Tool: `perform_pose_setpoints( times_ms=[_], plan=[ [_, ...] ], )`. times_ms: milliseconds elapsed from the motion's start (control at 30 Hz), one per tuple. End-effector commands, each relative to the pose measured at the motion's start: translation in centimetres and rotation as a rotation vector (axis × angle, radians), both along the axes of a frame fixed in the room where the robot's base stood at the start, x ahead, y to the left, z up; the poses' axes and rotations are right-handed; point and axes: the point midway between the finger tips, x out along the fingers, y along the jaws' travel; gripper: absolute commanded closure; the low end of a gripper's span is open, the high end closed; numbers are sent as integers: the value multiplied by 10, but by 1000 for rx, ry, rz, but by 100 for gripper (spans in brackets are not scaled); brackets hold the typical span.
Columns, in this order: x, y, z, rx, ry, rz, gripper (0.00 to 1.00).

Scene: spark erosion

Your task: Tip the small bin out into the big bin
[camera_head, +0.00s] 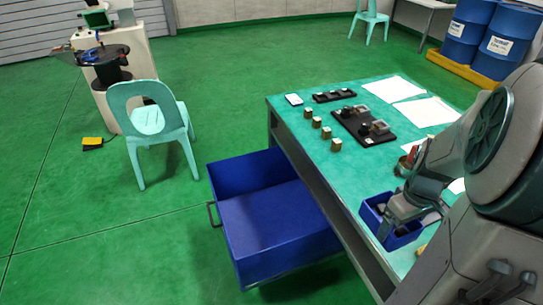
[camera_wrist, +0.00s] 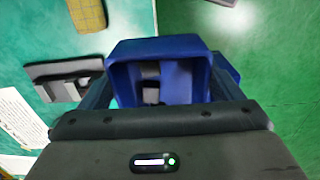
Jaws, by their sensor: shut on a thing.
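The small bin (camera_head: 371,213) is a blue open box at the near left edge of the teal table. My gripper (camera_head: 402,214) is shut on it, and the wrist part hides much of the bin. In the wrist view the small bin (camera_wrist: 154,47) sits between my fingers (camera_wrist: 160,98), with a few grey, dark and white pieces inside. I cannot tell whether it touches the tabletop. The big bin (camera_head: 270,256) is a wide blue open container with a handle, low beside the table's left side, left of my gripper. Its visible inside looks empty.
The teal table (camera_head: 325,165) bears several small brass-coloured blocks, a black fixture plate (camera_head: 362,127), a black rack (camera_head: 334,96) and white papers (camera_head: 394,88). A pale green chair (camera_head: 150,120) stands beyond the big bin.

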Motion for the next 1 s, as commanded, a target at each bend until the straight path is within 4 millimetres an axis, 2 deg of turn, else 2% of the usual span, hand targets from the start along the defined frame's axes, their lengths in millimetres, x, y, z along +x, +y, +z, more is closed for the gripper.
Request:
perform_pose_setpoints(
  times_ms=[200, 567, 767, 1000],
  plan=[
    [1, 1, 0, 0, 0, 2, 42],
    [28, 30, -25, 1, 3, -48, 42],
    [50, 54, -46, 3, 3, -97, 42],
    [90, 98, -83, 2, 4, -179, 42]
  ],
)
